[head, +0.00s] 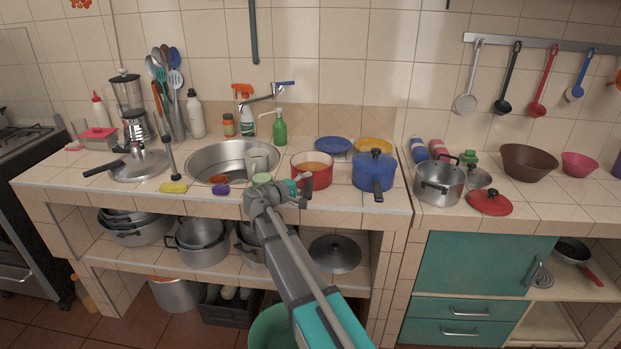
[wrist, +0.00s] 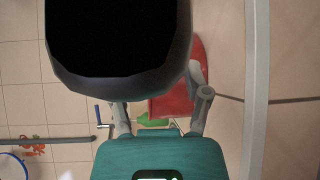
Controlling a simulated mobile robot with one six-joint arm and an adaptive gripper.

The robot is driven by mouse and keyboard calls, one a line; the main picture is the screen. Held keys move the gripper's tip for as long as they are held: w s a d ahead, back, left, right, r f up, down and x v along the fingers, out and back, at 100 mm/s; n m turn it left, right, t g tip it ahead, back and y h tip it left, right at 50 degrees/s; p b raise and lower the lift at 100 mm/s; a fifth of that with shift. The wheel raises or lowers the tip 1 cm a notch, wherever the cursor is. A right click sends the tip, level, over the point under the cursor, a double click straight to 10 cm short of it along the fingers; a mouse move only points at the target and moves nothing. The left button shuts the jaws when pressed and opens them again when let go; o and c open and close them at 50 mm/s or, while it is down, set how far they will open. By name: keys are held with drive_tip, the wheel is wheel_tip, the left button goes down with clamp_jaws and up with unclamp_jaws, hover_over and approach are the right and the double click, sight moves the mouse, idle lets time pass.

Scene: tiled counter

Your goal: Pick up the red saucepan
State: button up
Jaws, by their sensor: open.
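The red saucepan (head: 319,180) stands upright on the tiled counter, right of the sink, with orange-brown contents showing inside. My gripper (head: 300,190) is at its front left side, close against it in the head view. Its jaws are open. I cannot tell whether they touch the pan. In the wrist view the red pan wall (wrist: 172,108) shows partly between and behind my spread fingers. A large black shape hides much of that view, including most of the pan. The saucepan's handle is not clearly visible.
A clear glass (head: 258,160) and the sink (head: 215,160) are to the left. The counter's front edge runs below my gripper.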

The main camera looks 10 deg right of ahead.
clamp_jaws()
idle(0.3)
drive_tip(key=shift+r, duration=0.2)
idle(0.4)
wheel_tip(320, 180, up, 3)
drive_tip(key=p, duration=0.3)
drive_tip(key=shift+f, duration=0.2)
drive_tip(key=s+d+r+p, duration=0.2)
drive_tip(key=s+r+p, duration=0.8)
drive_tip(key=s, duration=0.3)
drive_tip(key=shift+s+d, duration=0.25)
drive_tip(key=shift+s, duration=0.15)
drive_tip(key=c, duration=0.8)
unclamp_jaws()
clamp_jaws()
